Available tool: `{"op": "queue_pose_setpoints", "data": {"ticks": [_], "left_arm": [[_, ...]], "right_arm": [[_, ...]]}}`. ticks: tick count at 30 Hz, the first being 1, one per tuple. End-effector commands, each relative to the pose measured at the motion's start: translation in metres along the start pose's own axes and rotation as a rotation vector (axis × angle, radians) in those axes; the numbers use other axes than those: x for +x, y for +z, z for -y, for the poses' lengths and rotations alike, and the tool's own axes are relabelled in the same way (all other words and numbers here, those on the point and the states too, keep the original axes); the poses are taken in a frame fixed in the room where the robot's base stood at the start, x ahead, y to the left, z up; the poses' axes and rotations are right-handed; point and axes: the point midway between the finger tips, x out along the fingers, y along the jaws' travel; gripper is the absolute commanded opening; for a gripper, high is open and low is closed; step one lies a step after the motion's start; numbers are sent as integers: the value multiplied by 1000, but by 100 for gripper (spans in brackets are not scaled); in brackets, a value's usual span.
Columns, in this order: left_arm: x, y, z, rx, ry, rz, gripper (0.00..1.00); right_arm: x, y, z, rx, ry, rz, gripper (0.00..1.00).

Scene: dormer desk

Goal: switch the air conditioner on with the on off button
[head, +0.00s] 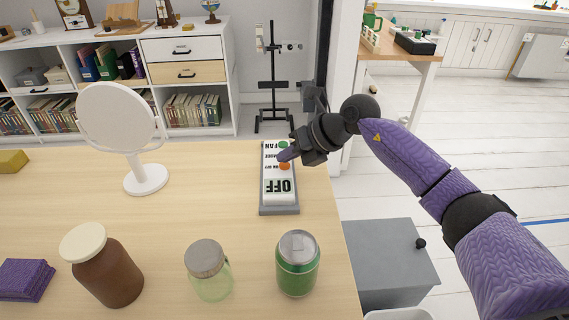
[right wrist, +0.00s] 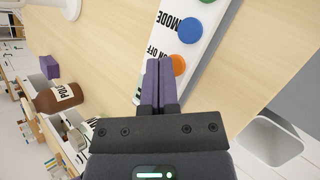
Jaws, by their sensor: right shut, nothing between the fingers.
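The air conditioner panel (head: 279,204) is a white and grey unit lying flat near the desk's right edge. Its large black label reads OFF, upside down in the head view. The orange on off button (head: 284,166) is on it, with the green fan button (head: 284,145) farther back. The right wrist view shows the orange button (right wrist: 179,65) partly hidden beside my fingers, and the blue mode button (right wrist: 190,31). My right gripper (head: 284,155) is shut and empty, its fingertips over the panel close to the orange button. I cannot tell whether they touch it. My left gripper is out of view.
A round white mirror (head: 117,117) stands at the left. A brown jar (head: 104,272), a glass jar (head: 209,276) and a green can (head: 297,265) stand along the front. A grey cabinet (head: 390,255) is right of the desk. The middle desktop is clear.

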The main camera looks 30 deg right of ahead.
Motion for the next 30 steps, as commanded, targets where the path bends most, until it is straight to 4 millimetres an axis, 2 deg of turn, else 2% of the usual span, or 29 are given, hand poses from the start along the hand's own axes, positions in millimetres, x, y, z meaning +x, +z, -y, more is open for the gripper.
{"op": "queue_pose_setpoints", "data": {"ticks": [11, 30], "left_arm": [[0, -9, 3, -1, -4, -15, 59], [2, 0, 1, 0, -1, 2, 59]], "right_arm": [[0, 0, 0, 0, 0, 0, 0], [5, -4, 4, 0, 0, 0, 0]]}}
